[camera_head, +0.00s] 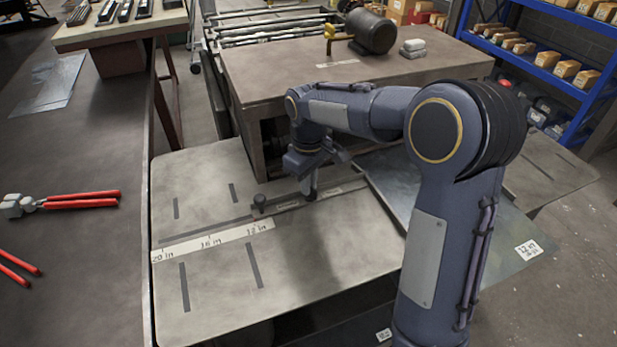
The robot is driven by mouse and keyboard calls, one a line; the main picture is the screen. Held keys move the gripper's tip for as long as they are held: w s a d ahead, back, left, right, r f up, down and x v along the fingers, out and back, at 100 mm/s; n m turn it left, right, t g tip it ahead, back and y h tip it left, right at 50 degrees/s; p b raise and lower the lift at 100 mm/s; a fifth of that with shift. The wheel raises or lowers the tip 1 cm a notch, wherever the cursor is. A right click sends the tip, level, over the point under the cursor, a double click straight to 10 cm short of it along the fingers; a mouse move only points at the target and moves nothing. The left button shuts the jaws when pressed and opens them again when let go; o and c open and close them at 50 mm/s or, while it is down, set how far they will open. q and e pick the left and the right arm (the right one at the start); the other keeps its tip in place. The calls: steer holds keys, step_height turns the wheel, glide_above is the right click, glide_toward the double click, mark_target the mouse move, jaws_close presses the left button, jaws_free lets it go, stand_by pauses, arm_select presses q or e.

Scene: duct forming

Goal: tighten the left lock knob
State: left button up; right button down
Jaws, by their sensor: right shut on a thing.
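A dark lock knob (259,202) stands upright at the left end of a dark bar (289,206) that lies across the pale table plate. My right gripper (309,194) is to the right of this knob and apart from it. It points down at the bar and is shut on it, though the exact grip is small and partly hidden by the fingers. The right part of the bar is partly hidden by my right arm. My left gripper is not in view.
The plate (215,285) carries a printed inch scale (205,244) and dark slots. A brown bench with a motor (371,32) stands behind. Red-handled tools (82,201) lie on the dark bench at left. A metal sheet (395,190) lies right of the bar.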

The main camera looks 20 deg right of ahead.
steer(key=m+p, duration=0.1)
steer(key=m, duration=0.4)
steer(key=shift+d+m+p, duration=0.1)
steer(key=shift+m+p, duration=0.2)
steer(key=shift+m, duration=0.1)
stand_by(0.4)
steer(key=c, duration=1.5)
jaws_free()
step_height(320, 180, up, 8)
steer(key=shift+f, duration=0.15)
